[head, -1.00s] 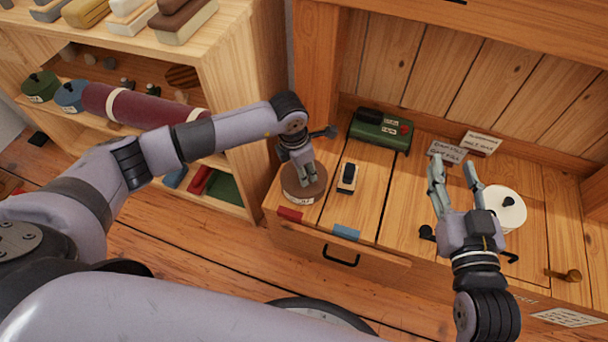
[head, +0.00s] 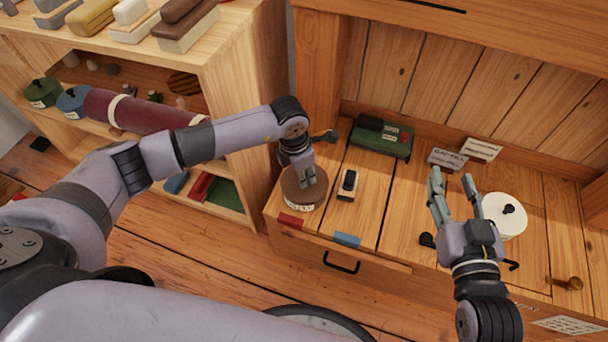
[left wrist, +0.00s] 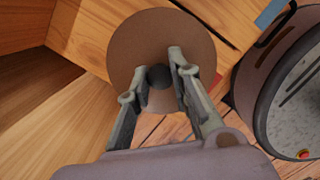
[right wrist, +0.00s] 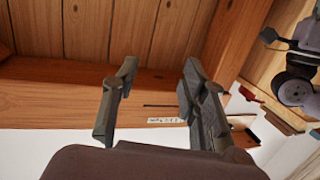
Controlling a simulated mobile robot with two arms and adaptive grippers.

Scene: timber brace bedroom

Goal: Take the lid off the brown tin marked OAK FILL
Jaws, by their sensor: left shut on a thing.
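The brown tin (head: 301,206) stands at the left front corner of the wooden worktop, with a pale label on its side too small to read here. Its round brown lid (head: 290,184) has a dark knob, seen in the left wrist view (left wrist: 160,76). My left gripper (head: 307,182) comes down from above, its fingers shut on the knob on either side. The lid looks level; I cannot tell whether there is a gap between it and the tin. My right gripper (head: 454,187) is open and empty above the worktop, left of a white round tin.
The white tin (head: 494,219) has a black knob. A small dark-topped block (head: 347,185) stands just right of the brown tin. A green box (head: 382,139) and two label cards (head: 481,149) are at the back. Red (head: 291,220) and blue (head: 347,239) markers line the front edge.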

